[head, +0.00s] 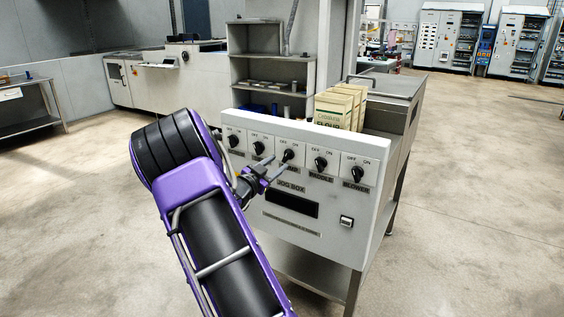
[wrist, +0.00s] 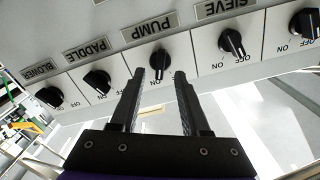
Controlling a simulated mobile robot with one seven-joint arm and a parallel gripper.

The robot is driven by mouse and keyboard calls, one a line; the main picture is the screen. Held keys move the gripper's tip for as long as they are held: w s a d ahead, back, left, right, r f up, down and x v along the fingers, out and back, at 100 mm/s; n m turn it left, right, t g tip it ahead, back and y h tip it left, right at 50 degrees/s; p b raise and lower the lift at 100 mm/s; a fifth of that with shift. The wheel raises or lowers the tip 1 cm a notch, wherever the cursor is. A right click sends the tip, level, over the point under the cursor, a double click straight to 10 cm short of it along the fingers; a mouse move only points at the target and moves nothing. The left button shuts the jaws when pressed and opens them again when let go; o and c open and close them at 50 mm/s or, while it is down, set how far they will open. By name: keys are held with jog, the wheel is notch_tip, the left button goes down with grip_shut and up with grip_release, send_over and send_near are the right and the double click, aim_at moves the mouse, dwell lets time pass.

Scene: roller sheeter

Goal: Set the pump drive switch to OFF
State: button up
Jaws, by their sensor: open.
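The pump drive switch is a black rotary knob (head: 288,155) in the middle of the panel's row, under OFF and ON marks. In the wrist view, which shows the panel upside down, the pump knob (wrist: 160,60) sits beside its PUMP label (wrist: 150,28). Its grip appears turned toward ON, unlike the neighbouring knobs. My gripper (wrist: 161,78) is open and empty, its two fingers pointing at the pump knob, one to each side of it in the picture. I cannot tell whether they touch it. In the head view, my gripper (head: 277,166) is just in front of the panel.
The sieve knob (wrist: 232,42) and paddle knob (wrist: 97,80) flank the pump knob closely; the blower knob (head: 357,172) is further right.

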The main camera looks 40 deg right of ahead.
aim_at(285, 158)
jog(key=shift+x, duration=1.95)
grip_shut()
